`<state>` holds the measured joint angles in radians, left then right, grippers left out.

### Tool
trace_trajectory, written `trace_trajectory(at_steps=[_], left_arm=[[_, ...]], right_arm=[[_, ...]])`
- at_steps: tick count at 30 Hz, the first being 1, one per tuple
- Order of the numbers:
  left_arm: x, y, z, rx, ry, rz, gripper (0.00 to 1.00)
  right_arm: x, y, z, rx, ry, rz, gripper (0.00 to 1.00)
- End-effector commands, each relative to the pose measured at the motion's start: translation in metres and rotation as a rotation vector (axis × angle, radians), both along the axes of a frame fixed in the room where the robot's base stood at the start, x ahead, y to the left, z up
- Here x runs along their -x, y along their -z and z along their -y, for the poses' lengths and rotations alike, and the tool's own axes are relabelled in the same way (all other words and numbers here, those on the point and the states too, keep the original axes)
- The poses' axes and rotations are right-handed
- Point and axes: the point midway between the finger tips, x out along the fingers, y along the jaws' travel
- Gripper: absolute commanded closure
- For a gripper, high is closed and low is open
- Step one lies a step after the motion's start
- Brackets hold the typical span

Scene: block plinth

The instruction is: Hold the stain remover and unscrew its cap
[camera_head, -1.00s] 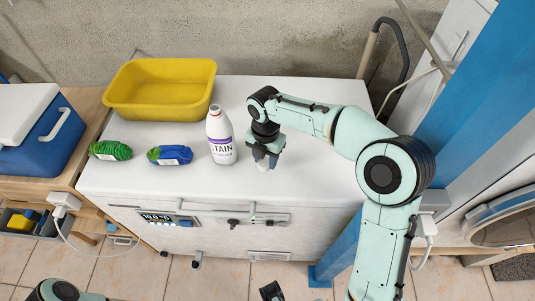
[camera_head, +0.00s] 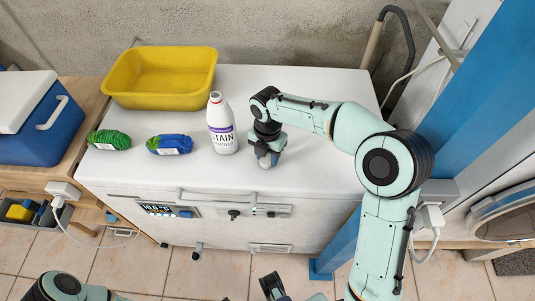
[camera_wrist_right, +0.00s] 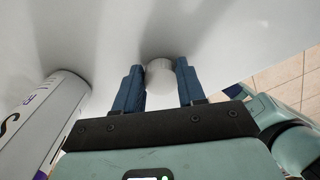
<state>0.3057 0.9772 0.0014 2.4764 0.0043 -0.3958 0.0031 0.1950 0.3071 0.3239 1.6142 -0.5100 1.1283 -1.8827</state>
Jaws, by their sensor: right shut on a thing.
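The stain remover (camera_head: 222,130) is a white bottle with a purple band. It stands upright on the white chest, left of my right gripper, and no gripper holds it. In the right wrist view the bottle (camera_wrist_right: 38,122) lies at the left edge, beside the fingers. My right gripper (camera_head: 267,160) points down close to the chest top. In the right wrist view its blue fingers (camera_wrist_right: 160,85) are shut on a small round white cap (camera_wrist_right: 160,73), apart from the bottle.
The white chest (camera_head: 320,90) also carries a yellow tub (camera_head: 160,102) at the back left. A blue bundle (camera_head: 168,145) and a green bundle (camera_head: 108,140) lie left of the bottle. A blue cooler (camera_head: 45,130) stands farther left. The chest's right part is clear beneath my right arm.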

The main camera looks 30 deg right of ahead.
Motion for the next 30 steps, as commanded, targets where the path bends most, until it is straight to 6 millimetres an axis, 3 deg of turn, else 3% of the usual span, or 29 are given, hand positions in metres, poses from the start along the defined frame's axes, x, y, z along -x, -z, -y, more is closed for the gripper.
trace_trajectory(at_steps=[6, 7, 9, 10, 20, 26, 30], left_arm=[[0.0, 0.001, 0.0, 0.0, 0.0, 0.0, 0.0], [0.0, 0.002, 0.0, 0.0, 0.0, 0.0, 0.0], [0.0, 0.001, 0.0, 0.0, 0.0, 0.0, 0.0], [0.0, 0.001, 0.0, 0.0, 0.0, 0.0, 0.0], [-0.001, 0.001, 0.0, -0.001, -0.001, 0.002, 0.0], [0.001, -0.004, 0.0, 0.001, 0.002, -0.005, 0.0], [0.002, -0.01, 0.0, 0.001, 0.003, -0.012, 0.0]], right_arm=[[0.0, 0.004, 0.0, 0.001, 0.0, -0.001, 0.97], [0.0, 0.004, 0.0, 0.0, 0.0, 0.0, 0.57], [0.0, 0.003, 0.0, 0.0, 0.0, 0.0, 0.34], [0.0, 0.003, 0.0, 0.0, 0.0, 0.0, 0.31], [0.0, 0.001, 0.0, 0.0, 0.0, 0.001, 0.31], [-0.001, -0.029, 0.0, 0.0, -0.001, 0.005, 0.31], [-0.001, -0.062, 0.0, 0.0, 0.0, 0.007, 0.31]])
